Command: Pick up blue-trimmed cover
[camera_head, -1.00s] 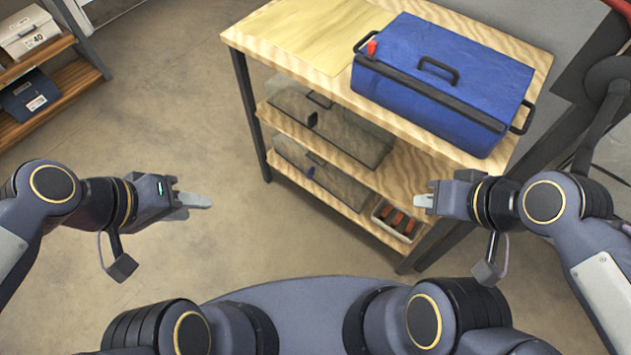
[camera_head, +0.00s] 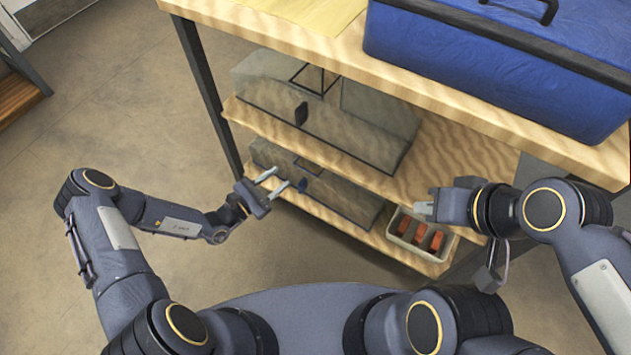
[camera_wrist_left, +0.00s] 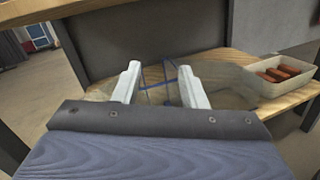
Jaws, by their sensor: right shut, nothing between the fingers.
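The blue-trimmed cover (camera_head: 345,200) is a grey-beige, box-like case on the lowest shelf, with a small blue part near its left end. In the left wrist view its thin blue trim (camera_wrist_left: 167,86) shows between and just beyond my fingers, which hide part of the cover. My left gripper (camera_head: 277,178) is open at the cover's left front, its fingers pointing toward it; contact is not clear. The left gripper also shows in its wrist view (camera_wrist_left: 159,70). My right gripper (camera_head: 422,208) is shut and empty, in front of the shelf's right part.
A similar grey case with dark trim (camera_head: 330,115) lies on the middle shelf (camera_head: 455,165). A big blue case (camera_head: 500,65) stands on the top. A pale tray (camera_head: 440,256) with orange-brown items sits right of the cover. A dark table leg (camera_head: 205,85) stands at left.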

